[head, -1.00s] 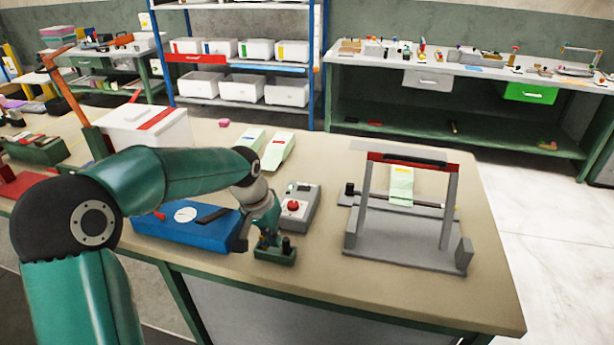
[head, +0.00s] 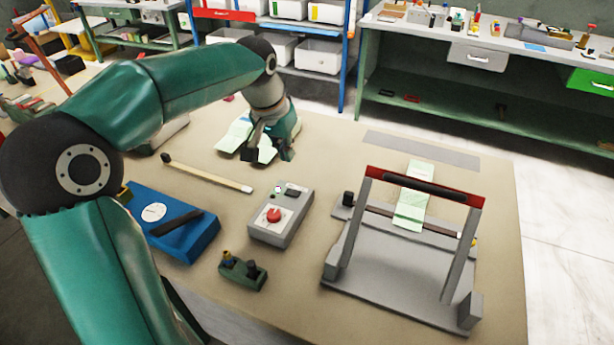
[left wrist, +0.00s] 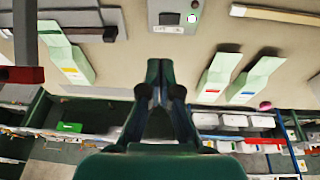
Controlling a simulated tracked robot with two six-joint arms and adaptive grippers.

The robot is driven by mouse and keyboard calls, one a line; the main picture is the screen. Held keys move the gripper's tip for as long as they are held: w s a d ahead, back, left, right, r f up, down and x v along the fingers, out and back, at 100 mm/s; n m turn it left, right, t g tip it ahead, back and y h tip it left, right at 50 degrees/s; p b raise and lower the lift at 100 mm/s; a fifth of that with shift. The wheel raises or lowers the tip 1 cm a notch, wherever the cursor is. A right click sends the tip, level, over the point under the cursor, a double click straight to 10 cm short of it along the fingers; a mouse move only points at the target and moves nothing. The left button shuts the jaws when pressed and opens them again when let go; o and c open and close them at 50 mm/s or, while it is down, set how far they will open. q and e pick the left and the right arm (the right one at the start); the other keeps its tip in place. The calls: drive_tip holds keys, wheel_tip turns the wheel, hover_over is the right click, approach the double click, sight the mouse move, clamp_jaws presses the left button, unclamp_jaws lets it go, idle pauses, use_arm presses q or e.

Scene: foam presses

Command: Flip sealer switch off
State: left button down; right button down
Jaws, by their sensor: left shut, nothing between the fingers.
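The sealer (head: 400,262) is a grey frame with a raised red-ended handle bar (head: 425,188) at the right of the bench; a pale green pouch (head: 412,205) lies through it. A grey control box (head: 282,218) with a red knob (head: 273,215) and a small dark switch or display (head: 296,191) stands left of it. I cannot tell the switch's position. The box also shows at the top of the left wrist view (left wrist: 174,14). My left gripper (head: 268,152) is shut and empty, behind the box near two pale green pouches (head: 236,132). My right gripper is out of view.
A blue device (head: 172,222) with a white dial and a small green dispenser-like tool (head: 243,273) sit near the front edge. A wooden stick (head: 207,174) lies behind them. A flat grey strip (head: 421,149) lies behind the sealer. Bench surface between box and sealer is clear.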

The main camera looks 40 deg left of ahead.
use_arm(q)
drive_tip(key=p, duration=0.2)
approach(299, 195)
drive_tip(key=x, duration=0.6)
drive_tip(key=shift+w+a+f, duration=0.1)
drive_tip(key=shift+w+f, duration=0.05)
drive_tip(key=shift+f, duration=0.35)
drive_tip(key=shift+f+b, duration=0.45)
drive_tip(key=shift+b, duration=0.45)
drive_tip(key=shift+d+r, duration=0.15)
drive_tip(key=shift+d, duration=0.1)
drive_tip(key=shift+a, duration=0.15)
